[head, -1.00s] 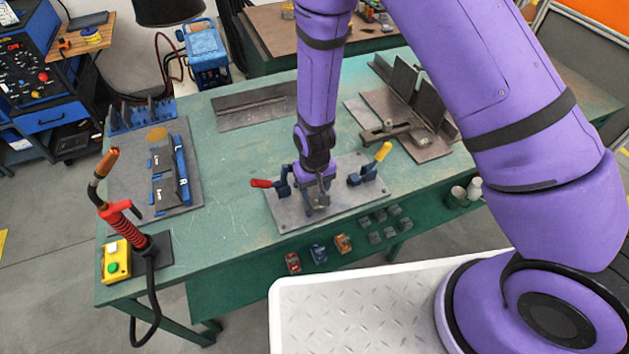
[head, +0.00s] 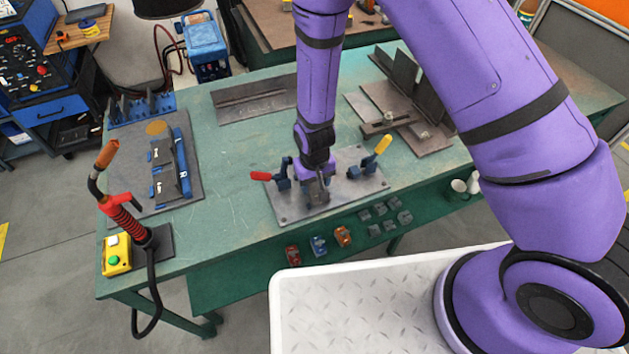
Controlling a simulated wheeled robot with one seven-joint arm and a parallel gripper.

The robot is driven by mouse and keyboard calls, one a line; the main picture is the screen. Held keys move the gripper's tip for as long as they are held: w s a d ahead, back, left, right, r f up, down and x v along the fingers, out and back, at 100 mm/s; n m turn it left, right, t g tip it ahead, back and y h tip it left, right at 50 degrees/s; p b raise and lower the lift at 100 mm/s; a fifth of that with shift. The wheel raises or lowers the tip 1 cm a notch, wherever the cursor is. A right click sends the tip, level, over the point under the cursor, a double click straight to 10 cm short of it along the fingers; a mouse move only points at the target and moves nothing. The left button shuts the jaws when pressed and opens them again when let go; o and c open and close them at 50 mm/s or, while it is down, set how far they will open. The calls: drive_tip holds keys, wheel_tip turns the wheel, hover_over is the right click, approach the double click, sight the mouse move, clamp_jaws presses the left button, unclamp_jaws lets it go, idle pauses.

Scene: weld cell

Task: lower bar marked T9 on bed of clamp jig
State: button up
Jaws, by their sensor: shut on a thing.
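The clamp jig (head: 345,197) is a grey plate on the green table, with a red-handled clamp (head: 272,176) on its left and a yellow-handled clamp (head: 372,163) on its right. My gripper (head: 319,198) points down over the middle of the plate, between the two clamps. It is shut on a small grey bar (head: 319,190), mostly hidden by the gripper. I cannot read a T9 mark on it, nor tell whether it touches the bed.
On the left, a dark mat (head: 190,198) holds bars and a blue rail. A torch on a stand (head: 125,215) and a yellow button box (head: 116,256) stand at the front left. Steel plates (head: 410,120) lie behind right. Small parts sit below the table's front edge.

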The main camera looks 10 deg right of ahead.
drive_tip(key=shift+f, duration=0.25)
drive_tip(key=o, duration=1)
wheel_tip(320, 180, up, 11)
drive_tip(key=shift+f, duration=0.1)
idle(0.5)
